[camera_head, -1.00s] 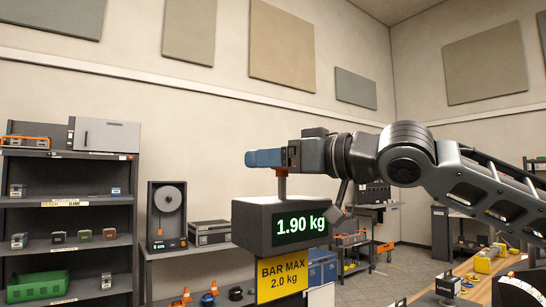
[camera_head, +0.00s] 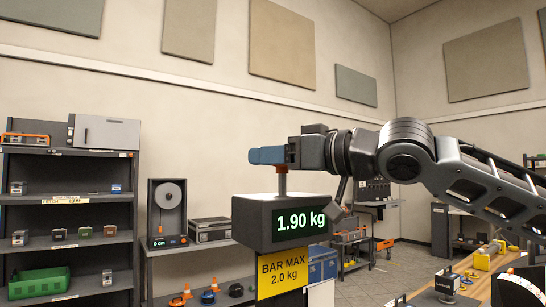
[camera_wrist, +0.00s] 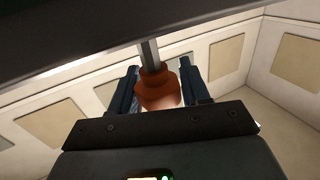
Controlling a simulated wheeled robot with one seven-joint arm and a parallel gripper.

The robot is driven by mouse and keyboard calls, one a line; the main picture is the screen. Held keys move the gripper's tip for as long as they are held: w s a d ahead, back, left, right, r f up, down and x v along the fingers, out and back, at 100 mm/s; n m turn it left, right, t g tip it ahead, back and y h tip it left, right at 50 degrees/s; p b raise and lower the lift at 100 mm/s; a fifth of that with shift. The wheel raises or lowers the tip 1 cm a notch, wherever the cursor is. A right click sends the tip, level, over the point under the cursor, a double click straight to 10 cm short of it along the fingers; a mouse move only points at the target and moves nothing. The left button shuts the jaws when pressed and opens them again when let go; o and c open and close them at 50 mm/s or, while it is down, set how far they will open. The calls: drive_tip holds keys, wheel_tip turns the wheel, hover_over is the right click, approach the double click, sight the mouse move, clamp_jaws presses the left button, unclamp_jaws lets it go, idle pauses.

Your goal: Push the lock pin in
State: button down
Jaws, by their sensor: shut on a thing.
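An orange-brown knob (camera_wrist: 160,88) on a grey shaft (camera_wrist: 150,55), which looks like the lock pin, sits between my two dark blue fingers in the wrist view. The shaft runs up to a dark edge across the top, and its far end is hidden. My gripper (camera_wrist: 160,88) is shut on the knob. In the head view my gripper (camera_head: 267,155) points left, with an orange-red stem (camera_head: 282,181) just below it, above a dark grey box (camera_head: 253,222). The box's screen (camera_head: 300,223) reads 1.90 kg.
A yellow sign (camera_head: 283,272) under the box reads "BAR MAX 2.0 kg". A shelf unit (camera_head: 80,245) stands at left, with a lower bench (camera_head: 190,262) behind the box. A wooden table (camera_head: 440,285) with small parts is at lower right. The space left of my gripper is clear.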

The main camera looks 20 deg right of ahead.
sight(273, 195)
drive_tip(key=shift+f+b, duration=0.95)
drive_tip(key=shift+f, duration=0.8)
drive_tip(key=c, duration=0.6)
unclamp_jaws()
drive_tip(key=b+v, duration=0.1)
drive_tip(key=v, duration=0.6)
drive_tip(key=shift+s+d+b, duration=0.2)
drive_tip(key=shift+s+b, duration=0.15)
drive_tip(key=shift+b, duration=0.05)
